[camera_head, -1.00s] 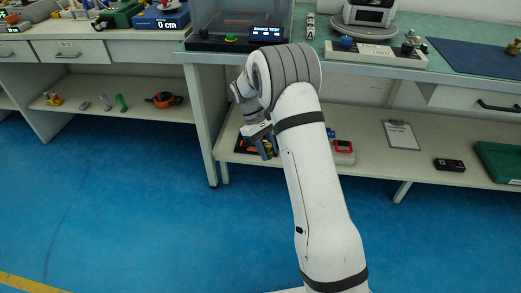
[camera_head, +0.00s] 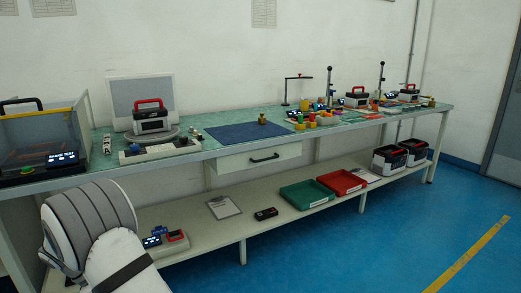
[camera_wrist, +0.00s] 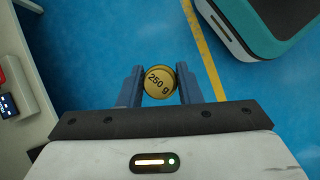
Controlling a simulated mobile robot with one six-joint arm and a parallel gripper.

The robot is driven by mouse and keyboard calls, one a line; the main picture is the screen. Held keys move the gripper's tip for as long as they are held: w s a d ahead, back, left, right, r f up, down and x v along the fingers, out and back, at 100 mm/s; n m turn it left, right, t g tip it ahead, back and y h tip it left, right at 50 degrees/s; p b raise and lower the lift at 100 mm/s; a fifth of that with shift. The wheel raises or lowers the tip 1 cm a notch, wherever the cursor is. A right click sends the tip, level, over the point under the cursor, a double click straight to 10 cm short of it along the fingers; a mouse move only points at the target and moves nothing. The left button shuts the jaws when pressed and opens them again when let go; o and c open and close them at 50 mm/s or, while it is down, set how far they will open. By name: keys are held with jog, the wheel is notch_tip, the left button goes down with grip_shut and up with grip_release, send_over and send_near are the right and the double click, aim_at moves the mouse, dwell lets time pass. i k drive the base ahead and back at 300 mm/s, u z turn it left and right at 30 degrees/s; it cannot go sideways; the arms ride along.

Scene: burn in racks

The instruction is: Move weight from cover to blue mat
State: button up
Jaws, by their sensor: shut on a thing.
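A round brass weight marked 250 g (camera_wrist: 160,79) is in the wrist view, between the two blue-grey fingers of my gripper (camera_wrist: 160,88). The gripper is shut on it and holds it above the blue floor. The blue mat (camera_head: 235,133) lies on the green benchtop in the head view, well to the right of my arm. A small brass object (camera_head: 262,120) stands near the mat's back right. A clear box-like cover (camera_head: 50,128) stands on the bench at the far left. In the head view my arm is at the lower left and the weight is not visible.
A red-handled case (camera_head: 151,121) on a round base and a pale strip with knobs (camera_head: 160,151) stand left of the mat. The lower shelf holds a clipboard (camera_head: 223,207), a green tray (camera_head: 307,194) and a red tray (camera_head: 341,182). Most of the mat is clear.

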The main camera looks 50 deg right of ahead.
aim_at(223, 132)
jog(key=u, duration=0.05)
jog(key=k, duration=0.45)
jog(key=z, duration=0.55)
jog(key=i, duration=1.05)
jog(key=z, duration=0.75)
